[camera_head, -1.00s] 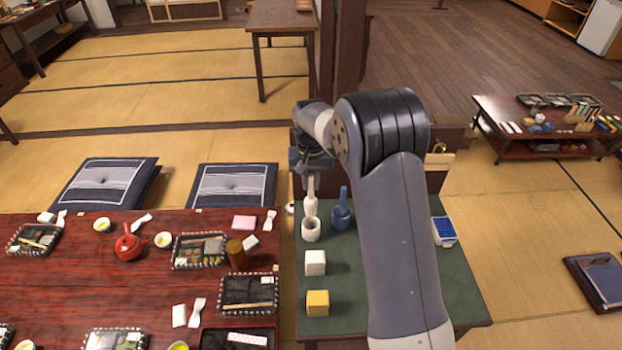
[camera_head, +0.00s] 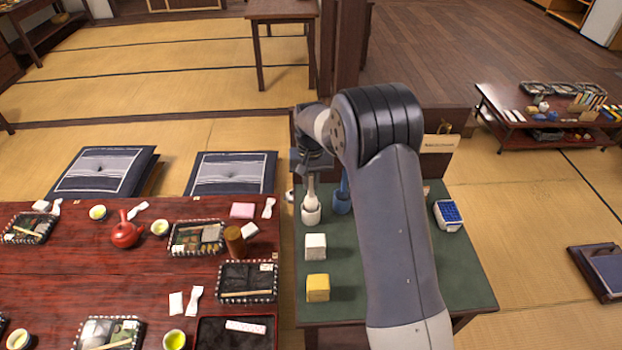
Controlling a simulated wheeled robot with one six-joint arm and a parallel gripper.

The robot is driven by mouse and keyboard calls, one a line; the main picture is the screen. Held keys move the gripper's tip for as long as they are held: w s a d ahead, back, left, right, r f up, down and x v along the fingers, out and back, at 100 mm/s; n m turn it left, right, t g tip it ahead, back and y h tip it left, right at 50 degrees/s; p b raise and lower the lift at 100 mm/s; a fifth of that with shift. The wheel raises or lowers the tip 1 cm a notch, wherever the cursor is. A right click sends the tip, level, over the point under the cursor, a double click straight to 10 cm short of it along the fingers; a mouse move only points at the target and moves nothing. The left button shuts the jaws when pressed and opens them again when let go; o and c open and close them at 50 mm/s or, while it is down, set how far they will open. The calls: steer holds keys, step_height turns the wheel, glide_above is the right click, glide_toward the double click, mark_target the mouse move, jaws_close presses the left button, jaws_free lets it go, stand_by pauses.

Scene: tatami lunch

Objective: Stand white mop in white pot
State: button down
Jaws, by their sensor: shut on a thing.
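The white mop (camera_head: 310,189) hangs upright below my gripper (camera_head: 311,174), which is shut on its upper end. The mop's lower end is at the mouth of the white pot (camera_head: 311,216) and looks to be inside its rim. Whether it touches the pot's bottom is hidden. The pot stands upright on the green-topped table (camera_head: 350,265). My arm link and wrist hide part of the gripper.
A blue pot (camera_head: 341,204) with a blue mop stands close to the right, partly behind my arm. A white block (camera_head: 315,246) and a yellow block (camera_head: 317,288) are nearer on the table. A blue-and-white container (camera_head: 449,214) stands right of my arm.

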steer(key=shift+f, duration=0.1)
steer(key=c, duration=1.3)
jaws_free()
step_height(320, 180, up, 11)
steer(key=shift+f+b, duration=0.1)
steer(key=shift+b, duration=0.6)
step_height(320, 180, down, 11)
steer(key=shift+r+p, duration=0.1)
steer(key=shift+p, duration=0.7)
step_height(320, 180, up, 2)
steer(key=shift+r+p, duration=0.1)
steer(key=shift+p, duration=0.6)
steer(key=shift+r, duration=0.4)
